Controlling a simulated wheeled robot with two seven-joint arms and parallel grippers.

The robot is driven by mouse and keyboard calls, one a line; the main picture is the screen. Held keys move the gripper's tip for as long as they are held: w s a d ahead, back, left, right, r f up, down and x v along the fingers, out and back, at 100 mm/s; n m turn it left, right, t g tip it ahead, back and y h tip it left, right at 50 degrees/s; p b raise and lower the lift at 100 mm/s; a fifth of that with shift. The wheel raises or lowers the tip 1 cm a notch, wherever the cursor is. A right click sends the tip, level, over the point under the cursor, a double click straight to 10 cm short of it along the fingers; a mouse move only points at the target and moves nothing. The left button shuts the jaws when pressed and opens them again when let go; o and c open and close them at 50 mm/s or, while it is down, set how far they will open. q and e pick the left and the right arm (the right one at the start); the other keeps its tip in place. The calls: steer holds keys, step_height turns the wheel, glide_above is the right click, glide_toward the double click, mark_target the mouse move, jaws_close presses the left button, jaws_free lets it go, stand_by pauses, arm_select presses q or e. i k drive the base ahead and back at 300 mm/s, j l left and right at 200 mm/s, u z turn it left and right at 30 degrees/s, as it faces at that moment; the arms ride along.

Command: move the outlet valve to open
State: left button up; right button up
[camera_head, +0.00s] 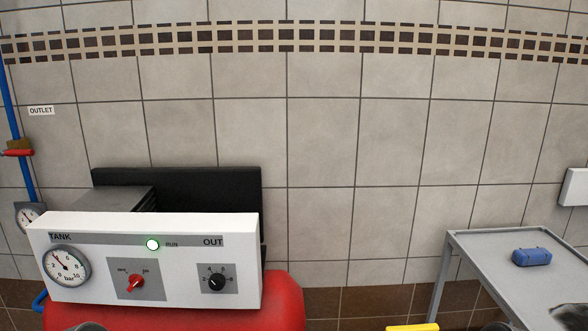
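The outlet valve (19,145) is at the far left edge, a brass body on a blue vertical pipe (28,180). Its red handle (18,153) lies roughly level, across the pipe. A white label reading OUTLET (41,111) is on the wall to the upper right of the valve. Neither of my grippers can be made out. A small grey shape shows at the bottom edge on the left and a dark one at the bottom right; I cannot tell what they are.
A white control panel (150,290) with a tank gauge (66,267), red switch, lit green lamp and black knob stands over a red tank (285,300). A second gauge (30,217) is below the valve. A grey table (490,250) at right holds a blue object (531,257).

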mark_target(11, 152)
steer(key=u, duration=1.45)
